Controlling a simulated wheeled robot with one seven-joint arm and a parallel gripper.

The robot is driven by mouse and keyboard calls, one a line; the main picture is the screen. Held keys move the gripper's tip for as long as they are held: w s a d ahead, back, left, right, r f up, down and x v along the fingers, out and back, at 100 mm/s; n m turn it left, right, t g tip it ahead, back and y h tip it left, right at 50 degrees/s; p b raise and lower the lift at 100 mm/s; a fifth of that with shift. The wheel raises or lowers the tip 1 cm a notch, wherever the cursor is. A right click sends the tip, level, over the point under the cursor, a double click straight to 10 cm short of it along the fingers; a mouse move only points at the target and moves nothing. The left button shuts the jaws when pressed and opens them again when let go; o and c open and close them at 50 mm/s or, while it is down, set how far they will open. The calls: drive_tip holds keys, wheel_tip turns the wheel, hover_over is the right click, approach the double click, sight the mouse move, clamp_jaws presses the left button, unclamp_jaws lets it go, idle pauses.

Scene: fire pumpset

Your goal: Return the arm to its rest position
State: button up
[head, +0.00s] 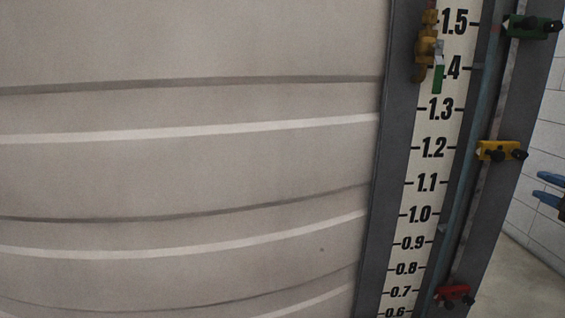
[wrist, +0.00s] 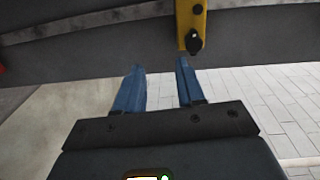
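My gripper (wrist: 156,82) shows in the wrist view with its two blue fingers apart and nothing between them. In the head view only the tips of my gripper (head: 549,189) show at the right edge, to the right of the level gauge and apart from it. In the wrist view a yellow clamp (wrist: 191,22) on a dark rail lies beyond the fingertips. The same yellow clamp (head: 500,151) is at about the 1.2 mark in the head view. Most of my arm is out of view.
A large beige ribbed tank (head: 180,180) fills the left. The gauge board (head: 431,147) stands beside it, with a green clamp (head: 532,27) above, a red clamp (head: 455,294) below and a brass valve with green handle (head: 427,45). Bare floor (head: 520,285) and white block wall lie right.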

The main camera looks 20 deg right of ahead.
drive_tip(key=s+a+f+n+g, duration=0.35)
drive_tip(key=a+f, duration=0.95)
drive_tip(key=f, duration=0.5)
drive_tip(key=s+a+f+n, duration=0.2)
drive_tip(key=s+a+f, duration=0.25)
drive_tip(key=a, duration=0.25)
drive_tip(key=s+a+f+n, duration=0.3)
drive_tip(key=s+a+f, duration=0.15)
drive_tip(key=a, duration=0.35)
drive_tip(key=s+a+r+n+y, duration=0.15)
drive_tip(key=s+a+n, duration=0.45)
drive_tip(key=s+a, duration=0.7)
drive_tip(key=s+a+r+n+t+y, duration=0.1)
drive_tip(key=s+a+r+n+y, duration=0.2)
drive_tip(key=s+a+r+n, duration=0.3)
drive_tip(key=s+a+r, duration=0.4)
drive_tip(key=s+a, duration=0.1)
drive_tip(key=s, duration=0.1)
drive_tip(key=shift+r+t, duration=0.3)
drive_tip(key=shift+t, duration=0.05)
drive_tip(key=shift+s, duration=0.1)
